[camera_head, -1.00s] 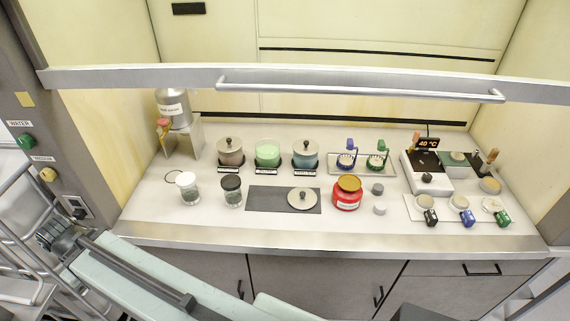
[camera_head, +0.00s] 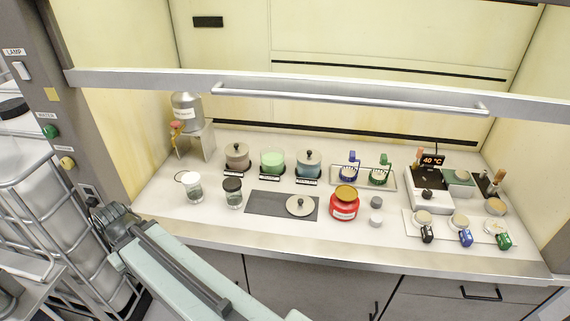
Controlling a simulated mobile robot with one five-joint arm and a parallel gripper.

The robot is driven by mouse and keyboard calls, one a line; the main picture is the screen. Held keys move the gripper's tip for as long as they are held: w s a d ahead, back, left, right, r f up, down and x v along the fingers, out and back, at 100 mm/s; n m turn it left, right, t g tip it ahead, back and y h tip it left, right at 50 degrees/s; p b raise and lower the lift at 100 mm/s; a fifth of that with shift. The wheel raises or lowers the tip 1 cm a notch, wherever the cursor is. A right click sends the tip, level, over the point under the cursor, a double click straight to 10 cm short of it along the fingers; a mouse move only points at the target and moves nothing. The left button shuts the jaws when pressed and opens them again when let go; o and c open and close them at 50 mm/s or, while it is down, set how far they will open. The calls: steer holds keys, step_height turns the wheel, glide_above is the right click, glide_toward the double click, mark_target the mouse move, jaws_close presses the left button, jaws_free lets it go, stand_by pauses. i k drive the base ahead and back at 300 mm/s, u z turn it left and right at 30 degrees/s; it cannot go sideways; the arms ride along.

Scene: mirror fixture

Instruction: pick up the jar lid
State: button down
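The jar lid (camera_head: 300,206) is a pale round disc with a black knob. It lies on the dark grey mat (camera_head: 262,204) in the middle of the bench, toward the mat's right end. Behind it stands an open green jar (camera_head: 273,161), between a grey-brown jar (camera_head: 237,156) and a blue jar (camera_head: 308,163), both with knobbed lids on. What looks like my gripper (camera_head: 108,217) is at the far end of my pale green arm, at lower left, outside the bench's front left corner and well away from the lid. Its fingers are too small and dark to read.
The raised sash with its bar handle (camera_head: 345,106) crosses above the bench. A red jar (camera_head: 344,205) stands close right of the lid. Two small jars (camera_head: 233,192) stand left of the mat. A hotplate (camera_head: 429,192) and several small dishes fill the right. The bench's front strip is clear.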

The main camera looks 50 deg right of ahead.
mark_target(299, 205)
steer(key=z, duration=2.85)
steer(key=k, duration=0.9)
steer(key=u, duration=0.95)
steer(key=i, duration=1)
steer(key=u, duration=0.05)
steer(key=k, duration=0.45)
steer(key=z, duration=0.25)
